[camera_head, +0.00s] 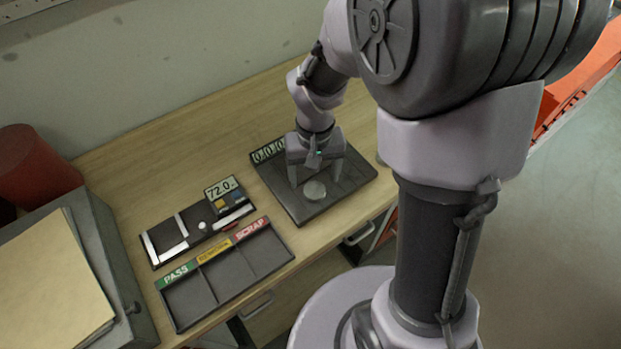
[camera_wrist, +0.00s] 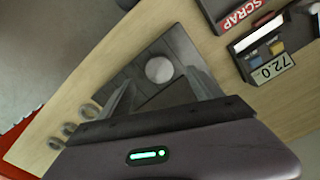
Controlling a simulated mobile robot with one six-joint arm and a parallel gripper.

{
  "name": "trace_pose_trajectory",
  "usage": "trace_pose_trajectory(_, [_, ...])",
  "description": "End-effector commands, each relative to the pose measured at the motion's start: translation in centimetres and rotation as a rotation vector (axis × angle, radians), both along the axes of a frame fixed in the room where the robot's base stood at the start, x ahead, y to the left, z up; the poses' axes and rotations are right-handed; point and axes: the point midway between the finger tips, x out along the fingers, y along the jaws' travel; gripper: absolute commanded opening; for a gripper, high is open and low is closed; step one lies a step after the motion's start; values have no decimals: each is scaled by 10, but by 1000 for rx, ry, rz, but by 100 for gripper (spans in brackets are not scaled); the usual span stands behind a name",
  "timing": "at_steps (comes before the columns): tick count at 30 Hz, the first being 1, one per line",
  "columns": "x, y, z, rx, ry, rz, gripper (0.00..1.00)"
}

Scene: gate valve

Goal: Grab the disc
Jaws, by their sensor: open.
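A pale grey round disc (camera_head: 314,190) lies on a dark square scale plate (camera_head: 308,212) on the wooden table. The disc also shows in the wrist view (camera_wrist: 159,69), between and a little beyond my fingers. My gripper (camera_head: 316,183) is open, pointing down over the plate with one finger on each side of the disc. In the wrist view the open fingers (camera_wrist: 160,84) appear apart from the disc. I cannot tell the exact height of the fingertips above the plate. Part of the scale's number display is hidden by my gripper.
A tray (camera_head: 230,271) with PASS, a yellow-labelled and SCRAP compartments stands left of the scale. Behind it is a dark gauge board (camera_head: 180,238) with a 72.0 display. Grey rings (camera_wrist: 88,109) lie near the table edge. A red cylinder (camera_head: 38,165) stands far left.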

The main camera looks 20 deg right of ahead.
Motion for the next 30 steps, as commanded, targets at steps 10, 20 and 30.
trace_pose_trajectory(10, [2, -2, -56, 0, 0, 0, 74])
trace_pose_trajectory(20, [2, -2, -55, 0, -2, 0, 55])
trace_pose_trajectory(30, [2, -2, -55, 0, -2, 0, 0])
